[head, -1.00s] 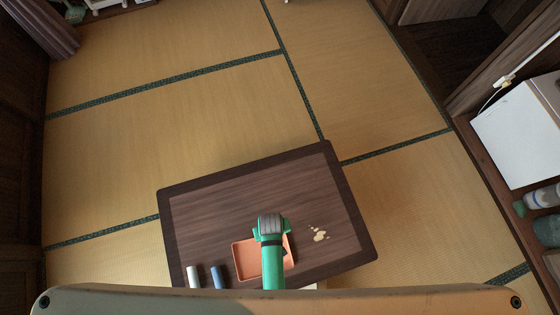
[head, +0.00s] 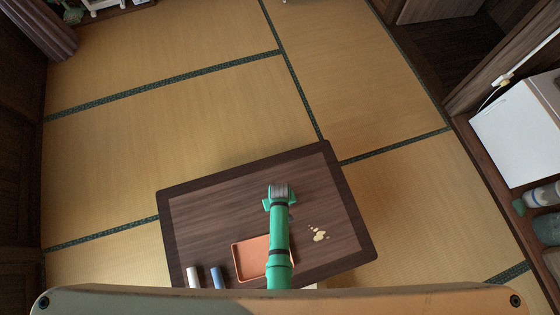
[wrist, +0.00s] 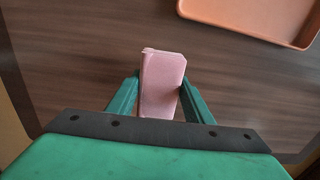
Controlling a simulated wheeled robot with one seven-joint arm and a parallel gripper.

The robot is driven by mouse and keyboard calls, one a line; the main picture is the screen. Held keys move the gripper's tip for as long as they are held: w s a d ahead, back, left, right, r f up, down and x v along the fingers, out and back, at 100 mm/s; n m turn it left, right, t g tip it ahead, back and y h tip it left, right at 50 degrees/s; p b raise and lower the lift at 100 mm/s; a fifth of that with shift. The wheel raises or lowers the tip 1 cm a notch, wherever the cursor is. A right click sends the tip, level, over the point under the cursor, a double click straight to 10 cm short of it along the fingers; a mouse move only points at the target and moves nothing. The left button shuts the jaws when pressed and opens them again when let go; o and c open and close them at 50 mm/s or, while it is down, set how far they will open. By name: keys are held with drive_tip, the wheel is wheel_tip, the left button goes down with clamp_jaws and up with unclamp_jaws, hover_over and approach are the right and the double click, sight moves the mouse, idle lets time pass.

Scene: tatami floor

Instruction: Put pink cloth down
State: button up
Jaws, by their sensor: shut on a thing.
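The pink cloth (wrist: 162,82) is a small folded block between the two green fingers of my gripper (wrist: 158,98) in the wrist view. My gripper is shut on it. In the head view my gripper (head: 280,203) is over the dark wooden table (head: 215,196), beyond the orange tray (head: 241,262). The cloth is hidden there by the arm. The tray also shows in the wrist view (wrist: 245,15) at the upper right, apart from the cloth. I cannot tell whether the cloth touches the table.
A white cylinder (head: 193,277) and a blue cylinder (head: 217,277) stand at the table's near left. The table's left and far parts are clear. Tatami floor surrounds the table.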

drive_tip(key=shift+w+d+f, duration=0.1)
drive_tip(key=shift+w+f, duration=0.3)
drive_tip(key=shift+f, duration=1.5)
drive_tip(key=shift+f, duration=0.15)
drive_tip(key=o, duration=1.1)
